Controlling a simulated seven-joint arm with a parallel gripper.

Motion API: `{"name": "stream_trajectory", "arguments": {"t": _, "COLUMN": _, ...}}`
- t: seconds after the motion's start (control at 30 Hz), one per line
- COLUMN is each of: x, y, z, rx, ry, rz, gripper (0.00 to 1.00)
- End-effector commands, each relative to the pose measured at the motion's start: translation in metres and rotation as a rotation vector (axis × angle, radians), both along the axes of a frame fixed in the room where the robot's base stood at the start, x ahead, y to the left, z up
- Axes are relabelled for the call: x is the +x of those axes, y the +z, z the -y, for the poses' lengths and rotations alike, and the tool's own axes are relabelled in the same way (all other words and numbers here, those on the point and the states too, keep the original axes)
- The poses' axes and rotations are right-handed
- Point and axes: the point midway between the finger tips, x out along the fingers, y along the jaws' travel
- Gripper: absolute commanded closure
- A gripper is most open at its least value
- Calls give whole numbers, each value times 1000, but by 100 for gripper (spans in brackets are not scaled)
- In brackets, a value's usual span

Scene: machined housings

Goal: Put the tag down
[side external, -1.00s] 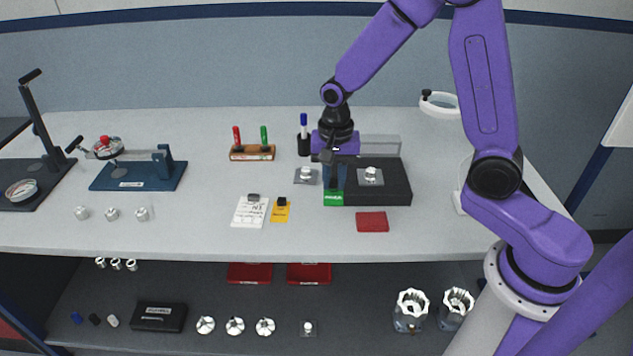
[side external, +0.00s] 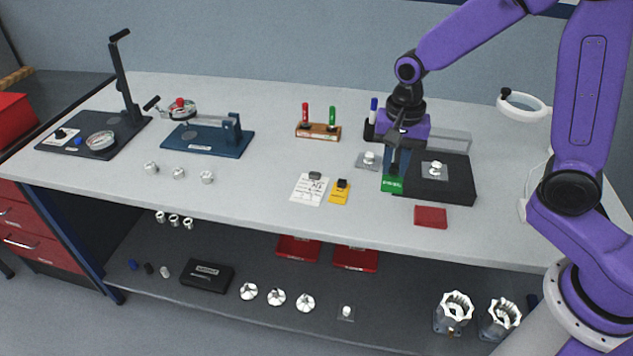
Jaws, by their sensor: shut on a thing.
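My gripper (side external: 394,168) points down at the right part of the bench, beside the left edge of a black block. A green tag (side external: 392,185) with pale lettering shows directly below the fingers. My gripper appears shut on it; the fingers hide its upper part and the grip. I cannot tell whether the tag touches the bench. A yellow tag (side external: 338,197) with a black grip and a white tag (side external: 307,192) with a grey grip lie on the bench to the left.
The black block (side external: 460,185) carries a clear plate with a knob. A red block (side external: 431,217) lies in front. A small plate with a knob (side external: 368,160), a pen cup (side external: 369,131) and a wooden marker rack (side external: 318,133) stand nearby. Bench in front of the tags is clear.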

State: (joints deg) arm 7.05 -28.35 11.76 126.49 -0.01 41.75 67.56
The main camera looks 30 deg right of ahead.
Motion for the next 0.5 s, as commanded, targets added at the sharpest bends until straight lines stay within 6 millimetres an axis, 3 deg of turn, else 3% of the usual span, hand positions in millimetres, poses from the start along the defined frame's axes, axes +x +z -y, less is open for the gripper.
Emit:
{"name": "stream_trajectory", "arguments": {"t": 0.2, "x": 33, "y": 1, "z": -34, "rx": -1, "ry": 17, "rz": -1, "gripper": 100}}
{"name": "stream_trajectory", "arguments": {"t": 0.5, "x": 59, "y": -6, "z": -52, "rx": -1, "ry": 20, "rz": -3, "gripper": 100}}
